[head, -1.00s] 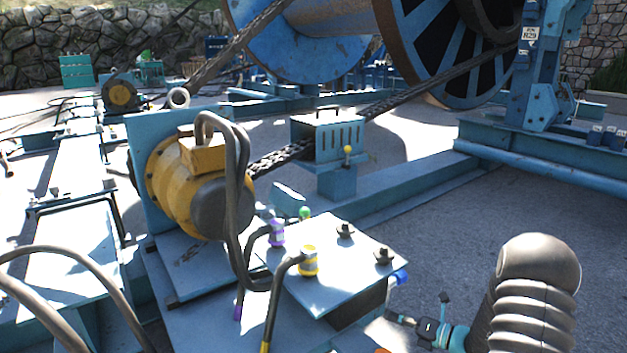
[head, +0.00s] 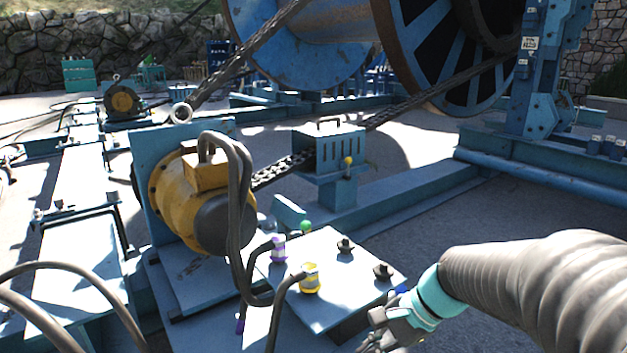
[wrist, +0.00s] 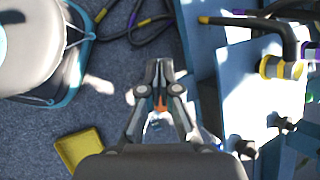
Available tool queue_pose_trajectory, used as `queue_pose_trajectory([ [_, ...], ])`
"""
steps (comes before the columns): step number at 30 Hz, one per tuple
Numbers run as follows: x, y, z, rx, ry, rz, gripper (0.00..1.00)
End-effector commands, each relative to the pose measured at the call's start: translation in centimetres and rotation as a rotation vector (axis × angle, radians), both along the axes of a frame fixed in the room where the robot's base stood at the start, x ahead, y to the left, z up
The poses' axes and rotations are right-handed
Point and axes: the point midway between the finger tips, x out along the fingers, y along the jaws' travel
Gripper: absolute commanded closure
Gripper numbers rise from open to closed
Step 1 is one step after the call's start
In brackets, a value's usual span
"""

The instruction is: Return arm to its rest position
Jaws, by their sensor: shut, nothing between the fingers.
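My gripper (head: 376,328) is at the lower right of the head view, beside the right edge of the blue connector box (head: 325,310). In the wrist view my gripper (wrist: 158,68) is shut and empty, its fingertips together above the grey ground. The box (wrist: 258,85) is to the right of the fingers in that view. My arm, in a grey ribbed sleeve with a teal ring, reaches in from the right of the head view.
A yellow motor (head: 190,205) with dark hoses stands left of the box. Yellow (head: 311,279) and purple (head: 278,250) ringed connectors are on the box. A large blue cable reel (head: 300,45) stands behind. A yellow tray (wrist: 80,150) lies on the ground.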

Motion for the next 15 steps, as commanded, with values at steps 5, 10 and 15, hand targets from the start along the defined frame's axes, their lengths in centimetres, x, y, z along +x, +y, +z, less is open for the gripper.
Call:
queue_pose_trajectory([
  [5, -3.7, -0.8, 2.8, -0.205, -0.198, 0.237, 1.0],
  [10, -6.7, -2.2, 4.9, -0.405, -0.372, 0.458, 1.0],
  [15, -9.0, -3.8, 6.9, -0.607, -0.528, 0.669, 1.0],
])
